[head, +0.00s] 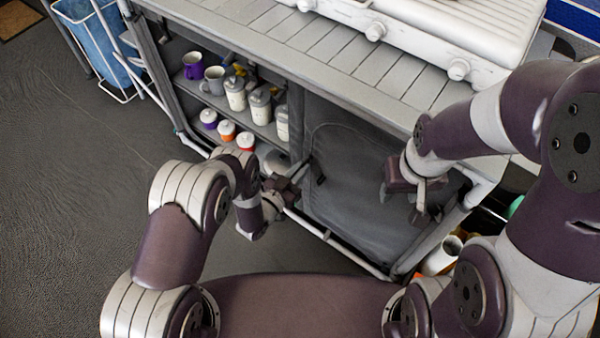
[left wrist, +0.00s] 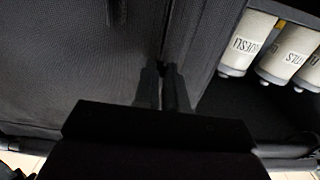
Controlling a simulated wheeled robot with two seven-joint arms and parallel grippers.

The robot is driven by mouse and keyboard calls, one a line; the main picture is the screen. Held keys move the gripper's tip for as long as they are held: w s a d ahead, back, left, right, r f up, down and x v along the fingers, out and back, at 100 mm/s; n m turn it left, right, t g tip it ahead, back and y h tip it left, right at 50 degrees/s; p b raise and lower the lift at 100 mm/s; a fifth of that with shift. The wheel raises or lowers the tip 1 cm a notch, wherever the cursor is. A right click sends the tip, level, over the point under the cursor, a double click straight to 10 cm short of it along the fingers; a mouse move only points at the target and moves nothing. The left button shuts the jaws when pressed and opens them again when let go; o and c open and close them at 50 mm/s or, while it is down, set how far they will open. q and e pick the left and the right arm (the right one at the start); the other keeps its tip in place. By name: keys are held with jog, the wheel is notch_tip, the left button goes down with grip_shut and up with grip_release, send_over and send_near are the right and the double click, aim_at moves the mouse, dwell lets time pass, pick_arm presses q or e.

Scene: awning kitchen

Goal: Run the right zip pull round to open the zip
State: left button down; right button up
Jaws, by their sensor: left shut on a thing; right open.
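The right fabric front (head: 362,190) of the cabinet is a dark grey panel, closed, with a curved zip line (head: 345,126) along its top; it also shows in the left wrist view (left wrist: 60,70). My left gripper (head: 283,188) is at the panel's lower left edge. In the left wrist view its fingers (left wrist: 163,88) are shut at the dark upright seam, on what looks like the zip pull, which is too dark and covered to make out. My right gripper (head: 408,202) is open and empty, in front of the panel's right part.
Open shelves (head: 262,130) left of the panel hold mugs (head: 213,80), white canisters (head: 236,94) and small jars. A pale frame tube (head: 340,245) runs along the bottom. A slatted worktop (head: 330,45) lies above. The floor at left is clear.

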pick_arm(q)
notch_tip(320, 180, up, 21)
jog(key=p, duration=1.4)
jog(key=shift+f, duration=0.1)
jog(key=shift+w, duration=0.1)
jog(key=shift+r, duration=0.2)
jog(key=c, duration=1.2)
grip_release()
jog(key=v, duration=1.3)
jog(key=shift+d, duration=0.1)
